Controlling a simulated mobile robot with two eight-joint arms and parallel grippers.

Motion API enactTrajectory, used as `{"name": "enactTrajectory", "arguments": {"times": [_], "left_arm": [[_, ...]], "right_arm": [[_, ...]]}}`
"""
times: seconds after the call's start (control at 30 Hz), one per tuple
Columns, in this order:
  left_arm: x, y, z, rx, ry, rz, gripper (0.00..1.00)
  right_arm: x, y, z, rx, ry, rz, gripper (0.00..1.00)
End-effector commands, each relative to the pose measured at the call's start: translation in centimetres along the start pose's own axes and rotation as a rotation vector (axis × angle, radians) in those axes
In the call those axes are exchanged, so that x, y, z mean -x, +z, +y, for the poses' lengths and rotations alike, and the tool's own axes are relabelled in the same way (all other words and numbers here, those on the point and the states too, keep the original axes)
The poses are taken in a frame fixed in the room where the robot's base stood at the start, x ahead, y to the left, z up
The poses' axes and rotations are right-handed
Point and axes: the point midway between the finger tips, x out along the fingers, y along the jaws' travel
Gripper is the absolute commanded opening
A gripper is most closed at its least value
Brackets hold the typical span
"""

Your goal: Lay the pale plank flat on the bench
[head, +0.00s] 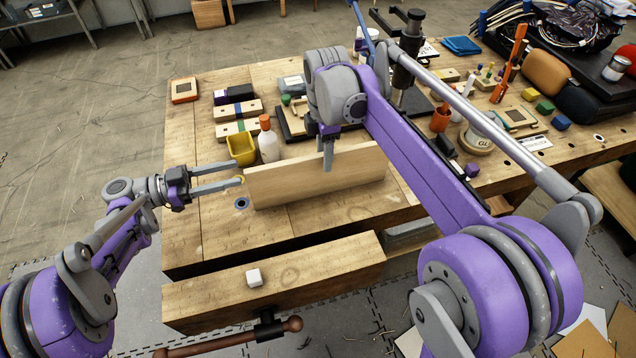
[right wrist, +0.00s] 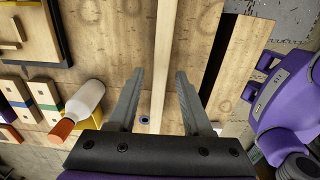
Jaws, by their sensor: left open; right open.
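The pale plank (head: 315,178) stands on its long edge on the wooden bench (head: 200,238), its broad face towards me. In the right wrist view the plank (right wrist: 166,45) shows as a narrow upright strip. My left gripper (head: 241,173) is open at the plank's left end, fingers pointing at it; I cannot tell whether they touch it. My right gripper (head: 328,153) is open and points down at the plank's top edge. In the right wrist view its fingers (right wrist: 160,75) lie on either side of the plank, with gaps showing.
Behind the plank are a white glue bottle with an orange cap (head: 268,140), a yellow bin (head: 241,148) and wooden blocks (head: 238,110). Bare bench top lies in front of the plank.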

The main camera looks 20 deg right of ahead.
Motion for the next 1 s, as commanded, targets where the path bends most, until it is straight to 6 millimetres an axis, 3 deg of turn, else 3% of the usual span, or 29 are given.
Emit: {"name": "enactTrajectory", "arguments": {"times": [0.2, 0.43, 0.8, 1.0], "left_arm": [[3.6, 0.0, -0.1, 0.0, -0.002, 0.0, 0.5], [4.8, 0.0, -0.1, 0.001, 0.001, 0.0, 0.5], [4.7, 0.0, -0.1, 0.001, 0.001, 0.0, 0.5], [4.7, 0.0, -0.1, 0.0, 0.001, 0.0, 0.5]], "right_arm": [[0.0, 0.0, 0.0, 0.0, 0.0, 0.0, 0.5], [0.8, 0.0, 0.0, 0.0, 0.0, 0.0, 0.5], [8.1, 0.0, 0.0, 0.0, 0.0, 0.0, 0.5], [11.0, 0.0, 0.0, 0.0, 0.0, 0.0, 0.5]]}}
